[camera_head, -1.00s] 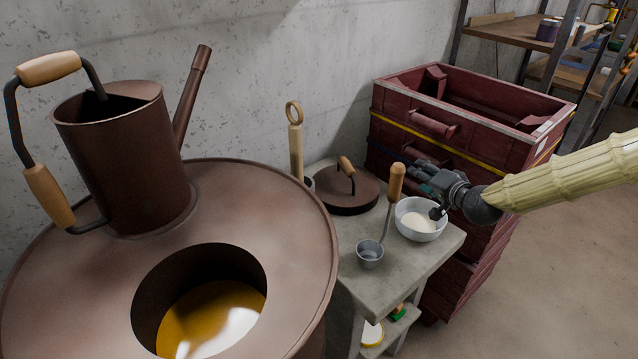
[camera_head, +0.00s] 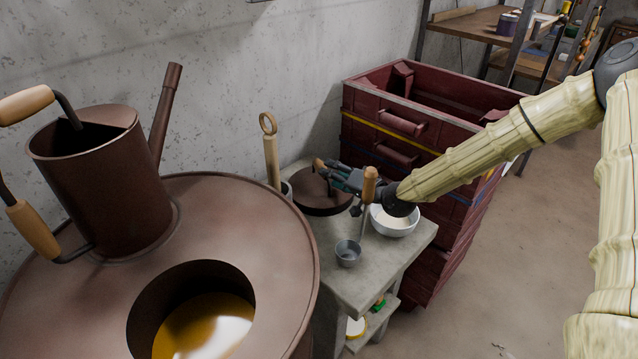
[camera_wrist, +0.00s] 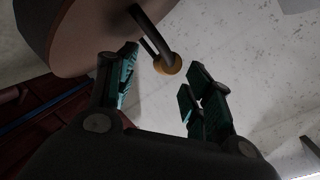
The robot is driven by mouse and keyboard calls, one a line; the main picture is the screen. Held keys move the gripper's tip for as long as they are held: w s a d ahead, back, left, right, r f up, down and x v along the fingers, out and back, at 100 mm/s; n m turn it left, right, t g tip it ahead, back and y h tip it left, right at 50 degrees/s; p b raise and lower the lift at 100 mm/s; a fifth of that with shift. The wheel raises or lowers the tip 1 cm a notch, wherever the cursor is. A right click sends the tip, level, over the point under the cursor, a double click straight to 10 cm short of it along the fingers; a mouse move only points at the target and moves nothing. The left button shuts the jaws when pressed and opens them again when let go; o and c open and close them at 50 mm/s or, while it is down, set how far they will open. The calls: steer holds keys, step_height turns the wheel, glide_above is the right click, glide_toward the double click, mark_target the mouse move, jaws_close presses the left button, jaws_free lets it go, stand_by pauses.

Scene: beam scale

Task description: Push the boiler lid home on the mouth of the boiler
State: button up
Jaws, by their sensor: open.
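The boiler lid (camera_head: 318,196) is a dark brown disc with a wooden-ended handle, lying on the grey side table beside the boiler. The boiler (camera_head: 215,215) is a large brown drum at the left; its round mouth (camera_head: 140,318) is uncovered and shows golden liquid inside. My gripper (camera_head: 328,172) is at the lid's handle, its jaws open. In the wrist view the lid (camera_wrist: 75,35) fills the upper left, and its handle (camera_wrist: 148,28) with the round wooden end lies between the open fingers. Whether a finger touches the handle I cannot tell.
A ladle (camera_head: 348,252) with a wooden handle and a white bowl (camera_head: 396,224) stand on the table (camera_head: 345,290) close to my gripper. A wooden-handled tool (camera_head: 271,160) stands behind. Stacked red crates (camera_head: 440,120) are at the right. A watering can (camera_head: 95,185) stands on the boiler.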

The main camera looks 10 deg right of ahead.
steer(key=shift+r+p+x, duration=0.15)
steer(key=shift+p+x, duration=0.25)
steer(key=shift+x, duration=0.75)
steer(key=shift+r+p+x, duration=0.2)
steer(key=shift+p+x, duration=0.2)
steer(key=shift+x, duration=0.8)
steer(key=shift+w+a+f, duration=0.15)
steer(key=shift+w+a, duration=0.2)
steer(key=shift+w, duration=0.15)
jaws_close()
